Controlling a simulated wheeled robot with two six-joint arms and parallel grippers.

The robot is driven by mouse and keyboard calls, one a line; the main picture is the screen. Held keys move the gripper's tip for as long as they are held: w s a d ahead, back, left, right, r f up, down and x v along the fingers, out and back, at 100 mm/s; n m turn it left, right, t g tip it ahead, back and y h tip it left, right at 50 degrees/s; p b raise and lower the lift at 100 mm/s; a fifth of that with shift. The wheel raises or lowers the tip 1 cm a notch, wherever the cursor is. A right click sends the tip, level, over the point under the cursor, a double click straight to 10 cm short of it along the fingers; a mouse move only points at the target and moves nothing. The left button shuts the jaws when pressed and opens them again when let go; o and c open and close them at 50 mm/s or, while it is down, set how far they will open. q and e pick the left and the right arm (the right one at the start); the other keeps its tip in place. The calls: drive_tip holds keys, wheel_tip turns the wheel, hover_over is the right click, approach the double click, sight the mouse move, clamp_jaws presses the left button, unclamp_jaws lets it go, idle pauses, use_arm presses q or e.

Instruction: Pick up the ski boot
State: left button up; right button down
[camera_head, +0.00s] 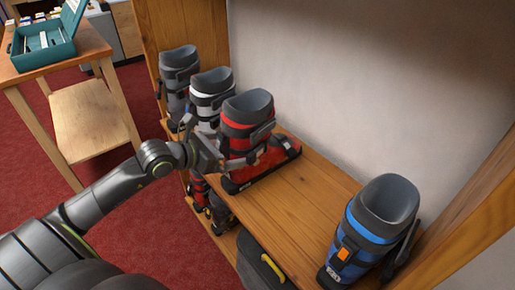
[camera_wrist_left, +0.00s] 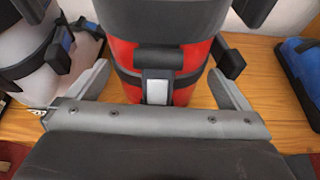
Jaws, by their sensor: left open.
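A red and black ski boot (camera_head: 247,126) stands upright on the wooden shelf. My left gripper (camera_head: 221,154) comes at it from the left and is open. In the left wrist view the gripper's fingers (camera_wrist_left: 160,82) are spread to either side of the red boot (camera_wrist_left: 122,55), with its buckle strap between them. I cannot tell whether a finger touches the boot. Also on the shelf stand a white and grey boot (camera_head: 211,92), a grey boot (camera_head: 179,75) and a blue boot (camera_head: 368,232). My right gripper is not in view.
The shelf board (camera_head: 305,202) is bare between the red and blue boots. The white boot stands close behind the red one. More boots (camera_head: 212,206) and a dark case (camera_head: 262,262) sit below. A wooden table (camera_head: 90,50) holds a teal box (camera_head: 45,40).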

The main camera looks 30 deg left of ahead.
use_arm(q)
drive_tip(key=shift+b+x, duration=0.4)
drive_tip(key=shift+x, duration=1.7)
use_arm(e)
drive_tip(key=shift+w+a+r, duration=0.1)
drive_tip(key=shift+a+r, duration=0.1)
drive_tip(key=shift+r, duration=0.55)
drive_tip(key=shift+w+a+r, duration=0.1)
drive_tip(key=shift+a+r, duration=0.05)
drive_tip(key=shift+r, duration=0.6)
use_arm(q)
drive_tip(key=shift+a, duration=0.1)
drive_tip(key=shift+c, duration=0.3)
drive_tip(key=c, duration=1.4)
drive_tip(key=shift+r, duration=0.15)
drive_tip(key=shift+c, duration=0.4)
